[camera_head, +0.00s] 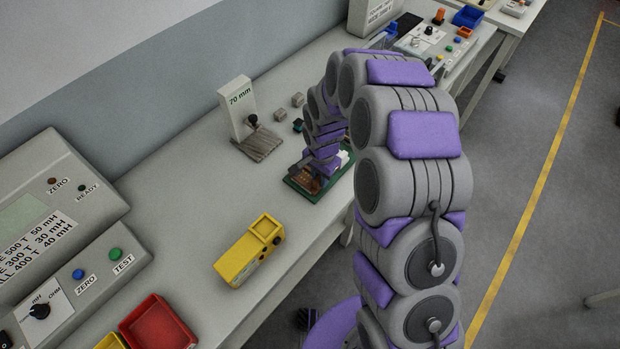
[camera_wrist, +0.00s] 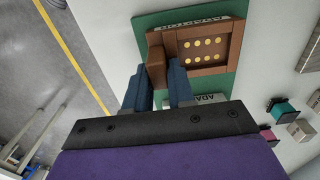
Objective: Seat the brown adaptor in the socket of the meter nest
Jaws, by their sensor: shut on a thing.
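In the wrist view my gripper (camera_wrist: 160,75) is shut on the brown adaptor (camera_wrist: 156,58), with a blue finger on either side of its upright brown block. The block stands against a brown frame around a panel of gold dots (camera_wrist: 203,50); I cannot tell whether they are one piece. All this is over a green board (camera_wrist: 230,88) with a partly legible label. In the head view the green board (camera_head: 300,188) lies near the bench's front edge, and my arm hides most of it. I cannot pick out the meter nest's socket for certain.
A "70 mm" stand (camera_head: 237,108) and small grey blocks (camera_head: 280,114) stand behind the board. A yellow box (camera_head: 248,252), a red bin (camera_head: 158,325) and a large meter (camera_head: 55,205) are to the left. Bench between yellow box and stand is clear.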

